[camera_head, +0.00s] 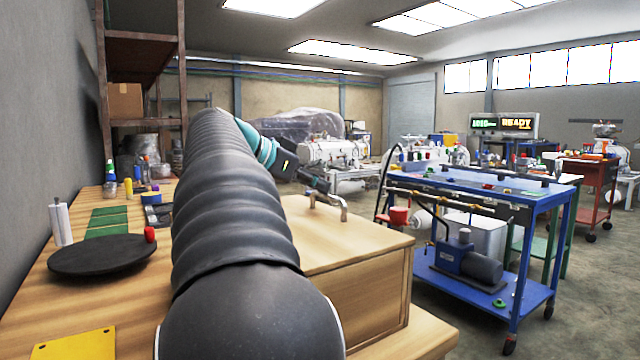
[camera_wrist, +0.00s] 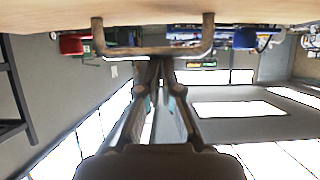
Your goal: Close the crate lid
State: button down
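The wooden crate (camera_head: 365,300) stands on the bench at the centre of the head view. Its lid (camera_head: 345,245) lies over the top and looks flat; my arm covers its left part, so I cannot tell whether it is fully seated. A metal bar handle (camera_head: 340,205) rises from the lid's far side. In the wrist view the lid (camera_wrist: 240,8) runs along the top and the handle (camera_wrist: 125,50) crosses beneath it. My gripper (camera_wrist: 160,62) has its fingertips close together at the handle's bar; I cannot tell whether they grip it. It also shows small in the head view (camera_head: 322,186).
On the bench left of my arm are a black round plate (camera_head: 103,255), a red cap (camera_head: 150,234), a white bottle (camera_head: 60,222), green mats (camera_head: 108,222) and a yellow plate (camera_head: 75,347). A blue cart (camera_head: 480,180) stands right of the crate, with open floor between.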

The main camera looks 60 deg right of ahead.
jog(key=w+a+r+p, duration=0.1)
jog(key=w+a+r, duration=0.3)
jog(key=a+r, duration=0.4)
jog(key=shift+r+p, duration=0.4)
jog(key=shift+r, duration=0.3)
